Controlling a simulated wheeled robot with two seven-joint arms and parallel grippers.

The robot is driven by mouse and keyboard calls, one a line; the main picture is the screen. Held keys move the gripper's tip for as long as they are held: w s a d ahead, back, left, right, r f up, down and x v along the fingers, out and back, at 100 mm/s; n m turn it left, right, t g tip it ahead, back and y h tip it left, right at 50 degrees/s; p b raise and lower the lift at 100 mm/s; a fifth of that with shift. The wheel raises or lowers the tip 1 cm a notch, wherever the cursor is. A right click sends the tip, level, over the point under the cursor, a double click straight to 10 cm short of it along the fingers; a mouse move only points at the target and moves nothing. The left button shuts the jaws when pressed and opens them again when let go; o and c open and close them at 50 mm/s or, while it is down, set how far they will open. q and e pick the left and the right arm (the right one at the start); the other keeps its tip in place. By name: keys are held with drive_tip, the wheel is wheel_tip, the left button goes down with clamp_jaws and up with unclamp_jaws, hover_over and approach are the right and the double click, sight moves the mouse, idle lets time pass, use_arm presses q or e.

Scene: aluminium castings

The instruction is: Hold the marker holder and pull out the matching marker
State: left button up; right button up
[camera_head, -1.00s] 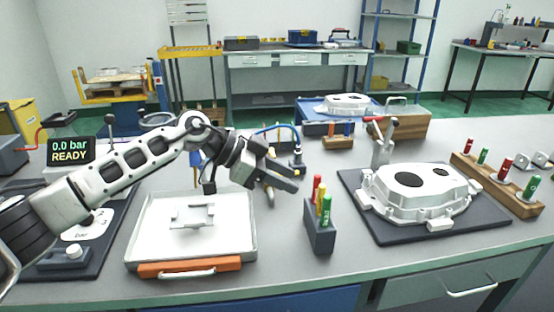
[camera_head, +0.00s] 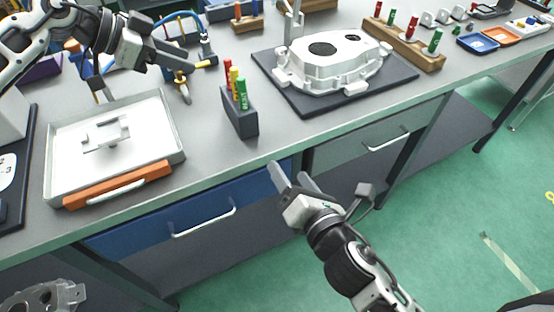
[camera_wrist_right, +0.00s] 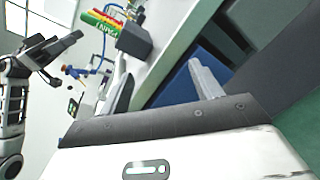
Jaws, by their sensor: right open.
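The marker holder (camera_head: 240,118) is a dark grey block standing upright near the table's front edge. A red marker (camera_head: 228,68), a yellow marker (camera_head: 234,78) and a green marker (camera_head: 242,93) stand in it, in a row. The holder also shows, turned sideways, in the right wrist view (camera_wrist_right: 135,40). My left gripper (camera_head: 180,62) is empty, above the table to the left of the holder; its fingers look apart in the right wrist view (camera_wrist_right: 58,60). My right gripper (camera_head: 294,176) is open and empty, in front of the table edge, below and right of the holder.
A white tray (camera_head: 175,152) with an orange front handle is left of the holder. A white casting (camera_head: 330,62) lies on a dark mat (camera_head: 305,103) to the right. A wooden rack (camera_head: 405,44) holds several markers. The table between holder and front edge is bare.

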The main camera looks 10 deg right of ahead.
sight(242, 108)
drive_tip(key=w+a+r+n+t+y, duration=0.1)
drive_tip(key=a+r+n+t, duration=0.2)
drive_tip(key=n, duration=0.6)
drive_tip(key=shift+g, duration=0.7)
drive_tip(key=x, duration=1)
drive_tip(key=r+x, duration=0.1)
drive_tip(key=x, duration=0.4)
drive_tip(key=shift+w+a, duration=0.25)
drive_tip(key=shift+w, duration=0.05)
